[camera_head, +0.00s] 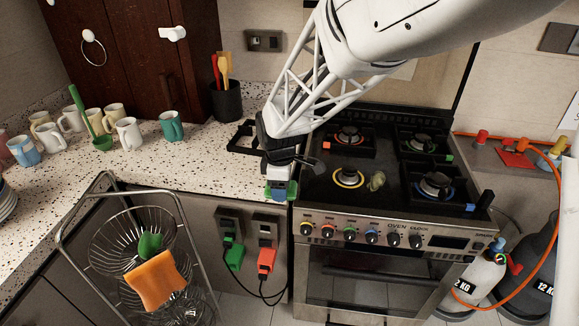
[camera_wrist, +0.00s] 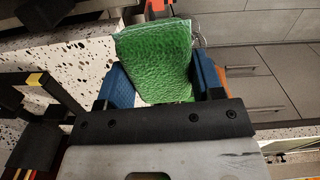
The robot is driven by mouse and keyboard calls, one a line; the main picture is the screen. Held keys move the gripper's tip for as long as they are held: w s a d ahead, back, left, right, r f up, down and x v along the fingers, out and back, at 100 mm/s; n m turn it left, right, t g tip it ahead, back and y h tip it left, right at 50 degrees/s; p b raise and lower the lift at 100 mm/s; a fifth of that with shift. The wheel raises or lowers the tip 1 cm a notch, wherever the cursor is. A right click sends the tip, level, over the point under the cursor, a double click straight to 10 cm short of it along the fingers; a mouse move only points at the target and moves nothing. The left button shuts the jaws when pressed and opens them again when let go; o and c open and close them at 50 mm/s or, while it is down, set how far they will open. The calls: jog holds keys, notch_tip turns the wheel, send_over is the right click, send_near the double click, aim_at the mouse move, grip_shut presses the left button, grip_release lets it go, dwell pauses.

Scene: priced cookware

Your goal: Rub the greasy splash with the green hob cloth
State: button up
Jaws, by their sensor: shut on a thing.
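My gripper (camera_head: 281,190) is shut on the green hob cloth (camera_wrist: 155,55), at the counter's front edge just left of the cooker. In the wrist view the cloth is a textured green pad between my gripper's blue fingers (camera_wrist: 163,82). In the head view only a little green shows at the fingers. A yellow-green patch (camera_head: 377,180), which looks like the greasy splash, lies on the dark hob (camera_head: 395,192) right of the front-left burner. My gripper is left of this patch and apart from it.
Burners with pan supports (camera_head: 437,186) stand around the patch. A loose black pan support (camera_head: 243,137) lies on the speckled counter (camera_head: 205,165). Several mugs (camera_head: 128,132) stand further left. A wire rack (camera_head: 105,232) below carries an orange cloth (camera_head: 155,280).

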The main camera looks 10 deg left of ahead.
jog(key=w+d, duration=0.4)
jog(key=d, duration=0.5)
jog(key=w+d, duration=0.4)
jog(key=d, duration=0.5)
jog(key=w+d+r, duration=0.1)
jog(key=w+d, duration=0.3)
jog(key=d, duration=0.6)
jog(key=shift+w, duration=0.2)
